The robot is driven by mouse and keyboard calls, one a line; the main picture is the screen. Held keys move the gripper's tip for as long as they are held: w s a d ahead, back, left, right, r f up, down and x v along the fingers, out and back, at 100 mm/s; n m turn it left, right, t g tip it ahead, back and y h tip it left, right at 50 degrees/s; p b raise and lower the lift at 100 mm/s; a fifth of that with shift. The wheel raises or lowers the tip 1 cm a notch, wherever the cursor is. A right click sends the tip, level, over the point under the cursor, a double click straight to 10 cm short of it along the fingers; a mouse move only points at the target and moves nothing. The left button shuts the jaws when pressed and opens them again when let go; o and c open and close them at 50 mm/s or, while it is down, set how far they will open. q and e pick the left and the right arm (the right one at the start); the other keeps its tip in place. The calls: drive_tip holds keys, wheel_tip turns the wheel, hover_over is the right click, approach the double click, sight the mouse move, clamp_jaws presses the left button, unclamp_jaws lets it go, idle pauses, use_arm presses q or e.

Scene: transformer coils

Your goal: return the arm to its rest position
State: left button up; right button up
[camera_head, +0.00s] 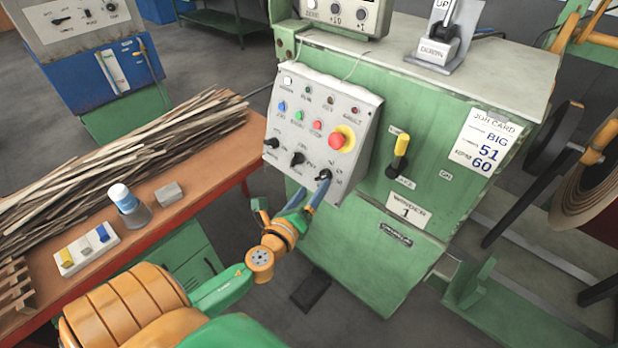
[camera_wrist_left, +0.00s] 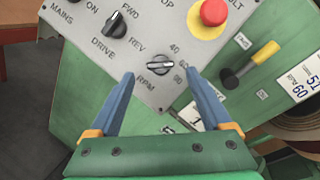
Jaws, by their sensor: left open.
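My left arm, orange and green, comes in from the lower left in the head view. My left gripper (camera_head: 308,196) is at the lower right part of the grey control panel (camera_head: 300,100). In the left wrist view its two blue fingers (camera_wrist_left: 165,95) are spread apart, one on each side below the black RPM knob (camera_wrist_left: 152,65). Nothing is between the fingertips, and the knob appears just beyond them. The RPM knob also shows in the head view (camera_head: 325,175), beside the fingertips. My right gripper is not in view.
The panel has a red emergency button (camera_head: 337,140) and several knobs. A yellow-handled lever (camera_head: 400,150) is on the green cabinet (camera_head: 420,100) to the right. A workbench (camera_head: 180,213) with wooden strips (camera_head: 120,150) and a bottle (camera_head: 122,197) stands at left. Floor shows between bench and cabinet.

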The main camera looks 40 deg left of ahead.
use_arm(q)
drive_tip(key=shift+v, duration=1.25)
drive_tip(key=s+f+n+g, duration=0.4)
drive_tip(key=f+n, duration=0.1)
drive_tip(key=f, duration=0.6)
drive_tip(key=s+f+n+g, duration=0.3)
drive_tip(key=s+f+n, duration=0.2)
drive_tip(key=f, duration=0.6)
drive_tip(key=s+d+f+n+g+h, duration=0.1)
drive_tip(key=s+d+f+n+g, duration=0.1)
drive_tip(key=s, duration=0.5)
drive_tip(key=s+d+f+n+g+h, duration=0.1)
drive_tip(key=s+d+f+n+g, duration=0.2)
drive_tip(key=s+f+n, duration=0.3)
drive_tip(key=s+d+f+n+g+h, duration=0.1)
drive_tip(key=s+d+f+n+g, duration=0.2)
drive_tip(key=s, duration=0.7)
wheel_tip(320, 180, down, 4)
drive_tip(key=shift+d+r+n, duration=0.2)
drive_tip(key=shift+d+n, duration=0.25)
drive_tip(key=shift+n, duration=0.65)
